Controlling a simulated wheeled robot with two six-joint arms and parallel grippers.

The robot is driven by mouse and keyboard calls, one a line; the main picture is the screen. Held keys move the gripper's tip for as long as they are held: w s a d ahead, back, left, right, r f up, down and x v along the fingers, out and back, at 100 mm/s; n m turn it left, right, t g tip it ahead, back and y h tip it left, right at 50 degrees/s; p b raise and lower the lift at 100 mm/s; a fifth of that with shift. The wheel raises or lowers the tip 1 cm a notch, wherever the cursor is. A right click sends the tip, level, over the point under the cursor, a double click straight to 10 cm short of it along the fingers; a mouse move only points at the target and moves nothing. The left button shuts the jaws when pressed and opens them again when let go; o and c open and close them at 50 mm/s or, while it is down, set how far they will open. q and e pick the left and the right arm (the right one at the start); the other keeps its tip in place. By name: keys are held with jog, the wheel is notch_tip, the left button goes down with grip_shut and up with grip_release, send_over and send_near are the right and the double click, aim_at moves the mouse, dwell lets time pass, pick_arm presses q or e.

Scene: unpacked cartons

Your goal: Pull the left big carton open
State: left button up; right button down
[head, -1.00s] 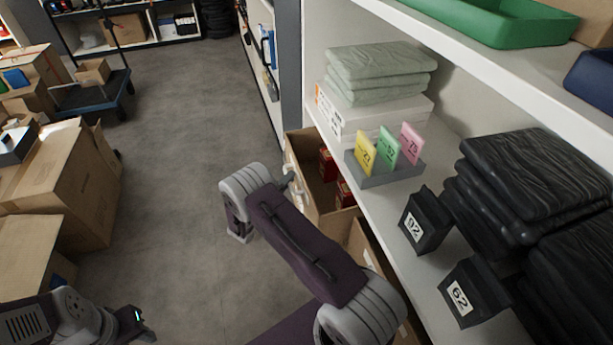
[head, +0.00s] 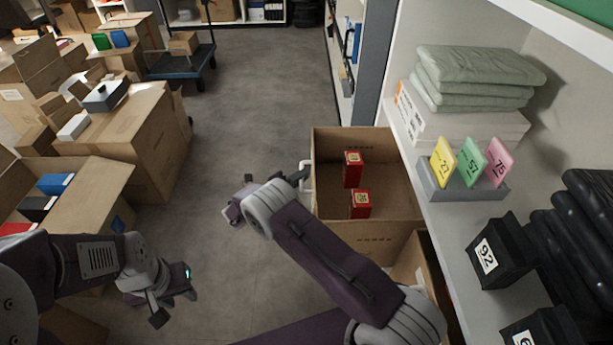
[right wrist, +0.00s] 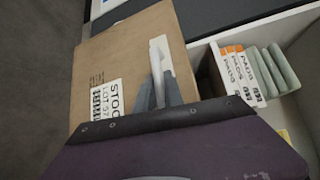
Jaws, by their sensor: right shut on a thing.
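The left big carton (head: 375,238) is a brown open-topped box on the lower level of the right-hand shelf. It stands well out past the shelf edge, and two red boxes (head: 353,170) show inside. My right gripper (head: 303,176) is shut on the pale handle on the carton's front. In the right wrist view the carton front (right wrist: 115,65) has a white label, and the fingers (right wrist: 160,85) are at the handle. My left gripper (head: 172,304) is open and empty above the floor at lower left.
Another carton (head: 408,265) sits nearer me under the shelf, partly hidden by my right arm. The shelf (head: 445,235) above holds folded cloths, a card tray and dark bins. Cartons (head: 140,125) crowd the left. Grey floor (head: 245,100) between is clear.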

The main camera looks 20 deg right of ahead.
jog(key=shift+f, duration=0.1)
jog(key=c, duration=1.7)
grip_release()
jog(key=p+v, duration=0.2)
jog(key=v, duration=0.7)
jog(key=shift+p, duration=0.4)
